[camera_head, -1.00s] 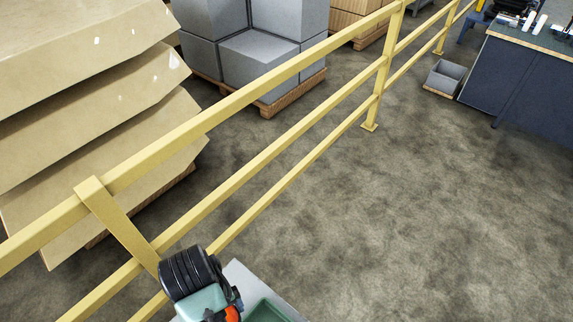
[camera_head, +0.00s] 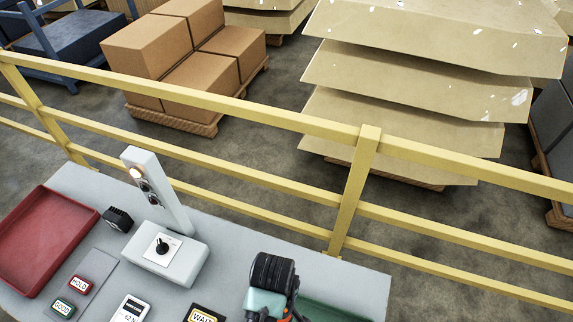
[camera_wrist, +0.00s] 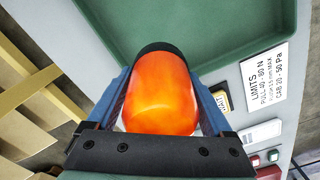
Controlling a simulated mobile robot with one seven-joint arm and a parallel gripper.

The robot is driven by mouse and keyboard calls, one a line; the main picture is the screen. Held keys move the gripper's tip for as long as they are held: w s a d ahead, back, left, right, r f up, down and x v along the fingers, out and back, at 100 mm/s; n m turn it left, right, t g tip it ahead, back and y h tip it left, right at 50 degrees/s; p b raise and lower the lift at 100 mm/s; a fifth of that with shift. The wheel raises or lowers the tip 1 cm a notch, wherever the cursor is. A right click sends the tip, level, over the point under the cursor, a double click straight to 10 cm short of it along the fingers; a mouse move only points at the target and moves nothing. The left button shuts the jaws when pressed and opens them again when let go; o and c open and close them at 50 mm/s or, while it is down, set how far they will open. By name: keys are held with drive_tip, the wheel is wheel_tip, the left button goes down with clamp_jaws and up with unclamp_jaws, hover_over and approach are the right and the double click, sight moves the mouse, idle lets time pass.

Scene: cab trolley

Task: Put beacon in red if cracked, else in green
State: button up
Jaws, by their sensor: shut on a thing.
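The beacon (camera_wrist: 160,95) has a glowing orange dome and a black base. My gripper (camera_wrist: 163,108) is shut on it, a blue finger on each side of the dome. I see no crack on the side facing the wrist camera; the other sides are hidden. The green tray (camera_wrist: 225,50) lies behind the beacon in the wrist view. In the head view the green tray (camera_head: 345,308) is partly hidden by my arm, at the right end of the bench. The red tray (camera_head: 75,212) is at the left end and looks empty.
The grey bench (camera_head: 230,236) carries a post with a lamp (camera_head: 158,190), a knob box (camera_head: 163,255), a small black block (camera_head: 118,218), HOLD (camera_head: 80,286) and GOOD (camera_head: 63,307) buttons and a WAIT sign (camera_head: 204,314). A yellow railing (camera_head: 355,200) runs behind it.

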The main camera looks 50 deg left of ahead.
wheel_tip(320, 180, down, 8)
drive_tip(key=shift+f, duration=0.1)
idle(0.4)
drive_tip(key=o, duration=1.4)
drive_tip(key=shift+f, duration=0.15)
drive_tip(key=shift+c, duration=0.2)
